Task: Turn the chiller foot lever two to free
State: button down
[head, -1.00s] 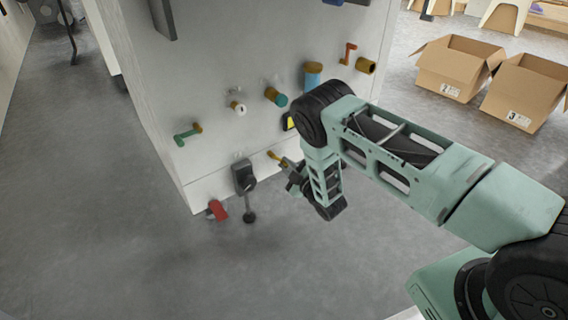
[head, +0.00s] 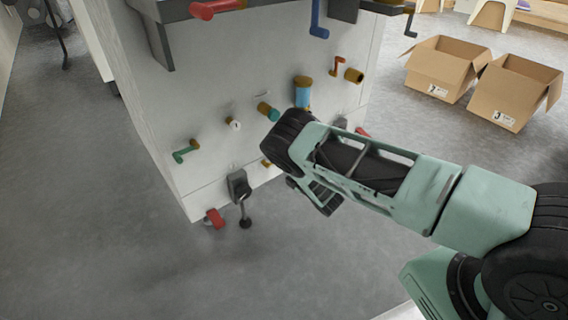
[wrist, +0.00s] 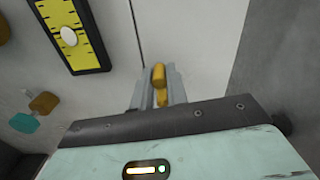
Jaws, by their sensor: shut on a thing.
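My gripper (wrist: 158,92) is shut on a small yellow-brown handle (wrist: 158,76), low on the white panel. The handle shows between the two grey fingers in the wrist view. In the head view a yellow-brown piece (head: 265,163) shows just left of my wrist, and my forearm hides most of the gripper. Two other foot-level controls are in the head view: a red lever (head: 214,218) at the panel's bottom left corner and a black lever (head: 241,192) hanging down beside it. I see no label telling which is lever two.
The white cabinet (head: 190,110) carries several coloured knobs and valves, including a green handle (head: 185,152) and a blue cylinder (head: 302,95). A yellow gauge (wrist: 75,33) is at upper left in the wrist view. Cardboard boxes (head: 445,68) stand at the right. The left floor is clear.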

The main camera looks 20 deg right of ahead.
jog(key=shift+d+r+n, duration=0.1)
jog(key=shift+d+n, duration=0.1)
jog(key=shift+n, duration=0.1)
dwell(0.4)
jog(key=c, duration=1.4)
grip_release()
jog(key=shift+a, duration=0.1)
